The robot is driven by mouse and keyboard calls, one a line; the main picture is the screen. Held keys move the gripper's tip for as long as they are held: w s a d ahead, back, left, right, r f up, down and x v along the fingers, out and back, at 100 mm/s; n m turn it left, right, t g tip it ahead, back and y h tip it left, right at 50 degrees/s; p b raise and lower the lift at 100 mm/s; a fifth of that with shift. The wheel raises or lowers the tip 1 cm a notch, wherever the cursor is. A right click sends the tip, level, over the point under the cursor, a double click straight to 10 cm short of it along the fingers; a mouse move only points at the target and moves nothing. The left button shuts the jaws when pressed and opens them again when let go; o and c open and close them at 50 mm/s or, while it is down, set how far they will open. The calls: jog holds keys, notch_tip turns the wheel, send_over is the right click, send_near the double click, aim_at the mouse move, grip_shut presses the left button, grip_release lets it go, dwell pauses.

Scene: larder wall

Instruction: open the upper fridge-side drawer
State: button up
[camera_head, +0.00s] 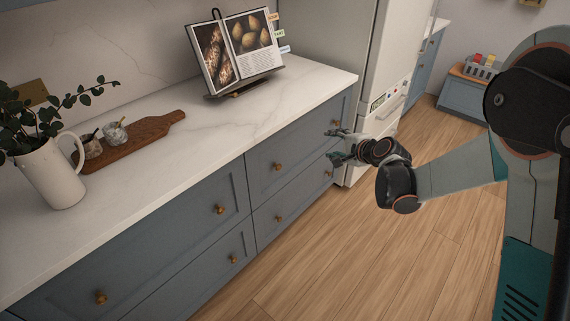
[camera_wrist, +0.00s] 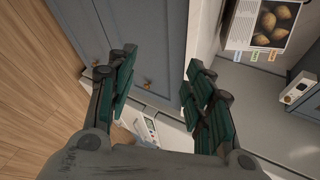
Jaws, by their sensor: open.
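The upper fridge-side drawer (camera_head: 301,148) has a blue-grey front under the white counter, beside the fridge, and looks closed, flush with its neighbours. One brass knob (camera_head: 277,166) shows on its left half. In the wrist view, a brass knob (camera_wrist: 148,84) on the blue front (camera_wrist: 145,40) shows between my fingers, beyond their tips. My gripper (camera_head: 335,144) is open and empty, at the fridge end of this drawer. In the head view it covers part of the front there. Contact with the knob cannot be told.
The fridge (camera_head: 372,140) stands right beside the drawers. The lower fridge-side drawer (camera_head: 300,198) and the left drawers look closed. On the counter (camera_head: 200,138) are a cookbook on a stand (camera_head: 236,55), a wooden board (camera_head: 130,140) and a white jug (camera_head: 52,172). The floor in front is clear.

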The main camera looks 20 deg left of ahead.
jog(key=w+a+f+m+y, duration=0.25)
jog(key=a+f, duration=0.45)
jog(key=f, duration=0.4)
jog(key=m, duration=0.4)
send_near(280, 168)
jog(key=shift+n+t+y, duration=0.25)
jog(key=shift+t+y, duration=0.05)
jog(key=shift+y, duration=0.05)
jog(key=b+x, duration=0.1)
jog(key=x, duration=0.1)
jog(key=b+x, duration=0.1)
jog(key=x, duration=0.2)
jog(key=b+x, duration=0.1)
jog(key=x, duration=0.1)
jog(key=shift+a+f, duration=0.15)
jog(key=shift+f, duration=0.35)
jog(key=shift+w+a+f+b, duration=0.1)
jog(key=shift+w+a+b, duration=0.2)
jog(key=shift+w+a, duration=0.25)
jog(key=shift+s, duration=0.1)
grip_shut()
